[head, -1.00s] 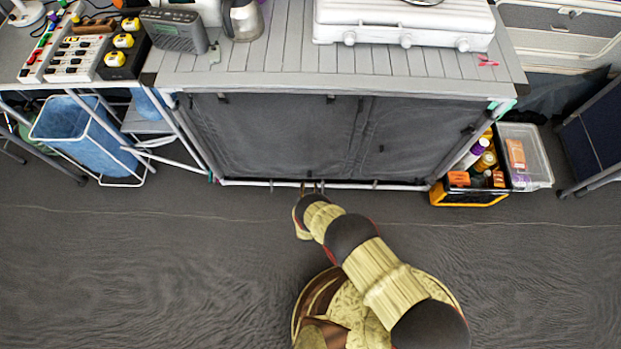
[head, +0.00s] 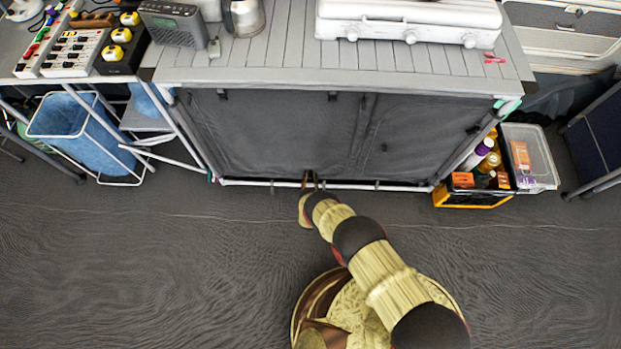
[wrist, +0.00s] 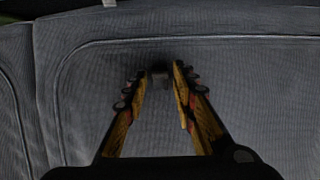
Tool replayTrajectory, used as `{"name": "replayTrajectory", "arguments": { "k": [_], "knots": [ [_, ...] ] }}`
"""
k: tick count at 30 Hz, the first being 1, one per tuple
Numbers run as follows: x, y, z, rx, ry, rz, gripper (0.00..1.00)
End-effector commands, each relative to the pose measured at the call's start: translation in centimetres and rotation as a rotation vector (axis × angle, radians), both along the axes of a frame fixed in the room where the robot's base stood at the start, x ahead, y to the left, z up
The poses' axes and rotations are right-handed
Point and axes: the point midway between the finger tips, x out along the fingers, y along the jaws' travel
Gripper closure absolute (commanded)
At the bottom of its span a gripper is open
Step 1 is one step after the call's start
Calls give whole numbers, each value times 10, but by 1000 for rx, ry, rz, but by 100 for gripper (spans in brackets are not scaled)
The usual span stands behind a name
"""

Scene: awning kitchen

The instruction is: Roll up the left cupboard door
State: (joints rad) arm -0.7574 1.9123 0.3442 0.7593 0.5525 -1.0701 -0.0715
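The cupboard (head: 340,92) stands below the slatted counter, with a dark grey fabric front. Its left door (head: 270,130) hangs down flat and closed, with small dark tabs along its top edge. My gripper (head: 312,178) is low at the foot of this door, near its right part, by the white bottom rail. In the wrist view my gripper (wrist: 160,72) points at the grey fabric (wrist: 240,90), which has a curved seam. Its fingers are apart, with a small dark tab (wrist: 160,78) between the tips. I cannot tell whether they touch it.
The right door (head: 420,135) is also closed. A crate of bottles (head: 473,201) and a clear box (head: 530,160) stand to the right. A blue bin (head: 85,135) is at the left. A stove (head: 410,18), a radio (head: 172,25) and a kettle (head: 243,17) are on top. The floor in front is clear.

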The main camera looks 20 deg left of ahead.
Motion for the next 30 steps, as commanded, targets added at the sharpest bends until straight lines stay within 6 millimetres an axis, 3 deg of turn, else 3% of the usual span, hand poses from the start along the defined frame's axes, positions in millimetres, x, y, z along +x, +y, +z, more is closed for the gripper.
{"name": "replayTrajectory", "arguments": {
  "k": [13, 30],
  "knots": [
    [0, 0, 0, 0, 0, 0, 100],
    [0, 0, 0, 0, 0, 0, 100]
  ]
}}
